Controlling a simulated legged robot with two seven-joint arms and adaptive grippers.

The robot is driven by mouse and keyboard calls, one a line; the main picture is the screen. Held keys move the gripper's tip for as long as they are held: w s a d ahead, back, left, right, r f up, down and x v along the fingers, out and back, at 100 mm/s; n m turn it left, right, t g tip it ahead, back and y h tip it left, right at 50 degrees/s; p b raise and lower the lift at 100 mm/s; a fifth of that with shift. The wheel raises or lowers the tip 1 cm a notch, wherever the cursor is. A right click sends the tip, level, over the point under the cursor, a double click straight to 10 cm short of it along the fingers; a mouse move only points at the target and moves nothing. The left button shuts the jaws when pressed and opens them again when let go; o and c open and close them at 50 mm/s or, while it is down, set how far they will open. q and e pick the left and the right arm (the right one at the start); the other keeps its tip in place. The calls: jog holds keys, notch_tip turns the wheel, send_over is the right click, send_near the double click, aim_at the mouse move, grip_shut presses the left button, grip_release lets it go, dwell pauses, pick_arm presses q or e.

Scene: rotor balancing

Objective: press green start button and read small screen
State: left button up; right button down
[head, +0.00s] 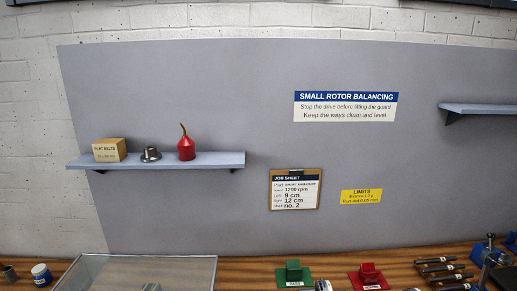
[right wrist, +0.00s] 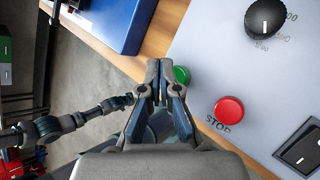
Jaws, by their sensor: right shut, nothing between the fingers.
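The green start button (right wrist: 182,75) shows in the right wrist view on a pale grey panel (right wrist: 215,60), just right of my fingertips and partly hidden by them. My right gripper (right wrist: 159,66) is shut and empty, with its tips beside the button in the picture. I cannot tell whether they touch it. No small screen can be made out in either view. My left gripper cannot be made out in either view.
The panel also bears a red STOP button (right wrist: 228,109), a black dial (right wrist: 265,20) and a black switch (right wrist: 301,150). A blue object (right wrist: 107,22) lies near the wooden edge. In the head view, a job sheet (head: 295,190) hangs above the bench (head: 240,262).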

jog(key=shift+s+a+f, duration=0.1)
jog(key=shift+a+f, duration=0.2)
jog(key=shift+a, duration=0.1)
pick_arm(q)
jog(key=shift+a+f, duration=0.25)
jog(key=shift+a, duration=0.15)
jog(key=shift+s+d, duration=0.1)
jog(key=shift+d, duration=0.1)
pick_arm(e)
jog(key=shift+d+f, duration=0.1)
jog(key=shift+d, duration=0.25)
pick_arm(q)
jog(key=shift+a+f+b, duration=0.1)
jog(key=shift+f+b, duration=0.15)
jog(key=shift+b, duration=0.2)
pick_arm(e)
jog(key=shift+a+f, duration=0.25)
